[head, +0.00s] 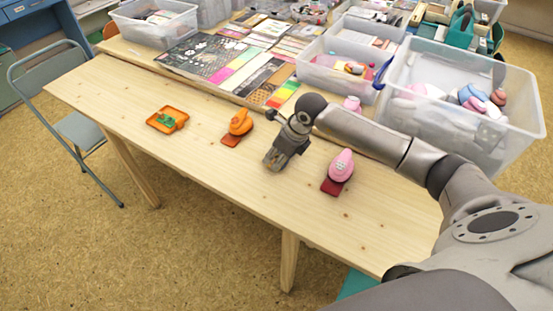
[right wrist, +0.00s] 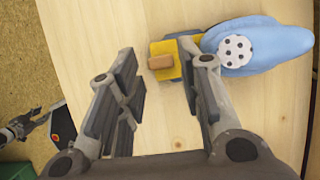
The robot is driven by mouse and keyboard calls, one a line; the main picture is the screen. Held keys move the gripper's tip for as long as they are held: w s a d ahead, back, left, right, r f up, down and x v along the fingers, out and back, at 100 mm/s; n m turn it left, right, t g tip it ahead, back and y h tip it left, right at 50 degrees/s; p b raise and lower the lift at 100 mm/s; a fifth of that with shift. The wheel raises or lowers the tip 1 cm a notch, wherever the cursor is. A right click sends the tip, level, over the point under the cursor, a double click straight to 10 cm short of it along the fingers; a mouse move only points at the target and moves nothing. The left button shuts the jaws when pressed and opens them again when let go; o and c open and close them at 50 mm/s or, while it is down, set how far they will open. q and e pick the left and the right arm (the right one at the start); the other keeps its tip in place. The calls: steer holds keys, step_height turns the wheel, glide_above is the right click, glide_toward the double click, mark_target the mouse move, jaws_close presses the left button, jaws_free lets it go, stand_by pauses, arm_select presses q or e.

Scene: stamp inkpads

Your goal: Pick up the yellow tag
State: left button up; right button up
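The yellow tag (right wrist: 166,62) shows in the right wrist view as a flat yellow piece with a small tan block on it. It lies on the wooden table beside a blue rounded object (right wrist: 262,42), partly behind one finger. My right gripper (right wrist: 165,75) is open and empty, with its fingers apart near the tag. In the head view my right gripper (head: 277,160) points down over the table and the tag is not visible there. A grey jointed part at the left edge of the wrist view may be my left gripper, but its state is unclear.
A pink stamp on a red base (head: 340,172) stands right of my right gripper. An orange stamp (head: 239,124) and an orange pad with a green piece (head: 168,119) lie to its left. Clear bins (head: 470,110) and sheets fill the back. The table's front strip is clear.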

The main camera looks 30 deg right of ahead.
steer(key=shift+w+a+f, duration=0.15)
steer(key=shift+w+f, duration=0.05)
steer(key=shift+f, duration=0.4)
steer(key=shift+w+f, duration=0.15)
steer(key=shift+f, duration=0.2)
arm_select(q)
steer(key=shift+s+r, duration=0.1)
arm_select(e)
steer(key=c, duration=0.5)
